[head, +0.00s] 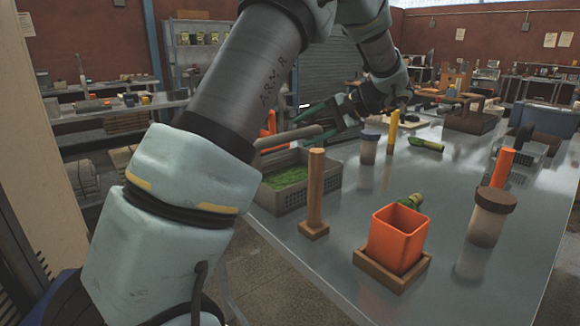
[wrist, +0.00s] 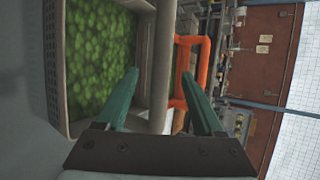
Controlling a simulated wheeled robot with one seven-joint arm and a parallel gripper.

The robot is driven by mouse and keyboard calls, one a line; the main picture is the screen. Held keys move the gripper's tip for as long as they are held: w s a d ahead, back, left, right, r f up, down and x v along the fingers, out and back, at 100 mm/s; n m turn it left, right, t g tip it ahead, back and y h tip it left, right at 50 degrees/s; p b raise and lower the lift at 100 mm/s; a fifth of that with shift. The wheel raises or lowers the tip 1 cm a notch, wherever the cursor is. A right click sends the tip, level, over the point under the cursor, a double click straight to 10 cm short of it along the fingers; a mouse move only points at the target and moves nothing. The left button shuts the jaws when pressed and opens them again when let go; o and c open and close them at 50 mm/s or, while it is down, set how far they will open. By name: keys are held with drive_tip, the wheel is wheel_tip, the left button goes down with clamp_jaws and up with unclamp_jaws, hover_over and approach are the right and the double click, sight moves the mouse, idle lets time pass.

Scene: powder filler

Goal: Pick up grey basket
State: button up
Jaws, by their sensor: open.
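The grey basket (head: 312,192) stands on the left edge of the metal table, filled with green matter (head: 288,177). A grey bar (head: 288,137), apparently its handle, runs above it. In the wrist view the basket wall (wrist: 58,70) and the green contents fill the left side. My gripper (head: 303,121) is open above the basket's far side. In the wrist view its two teal fingers (wrist: 160,62) appear on either side of the grey bar (wrist: 160,50). I cannot tell whether they touch it.
A wooden post (head: 315,190) stands close in front of the basket. An orange frame (wrist: 184,75) lies beyond the right finger. The table's middle is fairly clear.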

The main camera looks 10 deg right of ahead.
sight(296, 133)
drive_tip(key=p+x, duration=0.1)
drive_tip(key=x, duration=0.2)
drive_tip(key=shift+w+a, duration=0.15)
drive_tip(key=shift+a, duration=0.3)
drive_tip(key=shift+w+a+f+p, duration=0.2)
drive_tip(key=shift+a+f+p, duration=0.1)
drive_tip(key=shift+f, duration=0.1)
clamp_jaws()
idle(0.7)
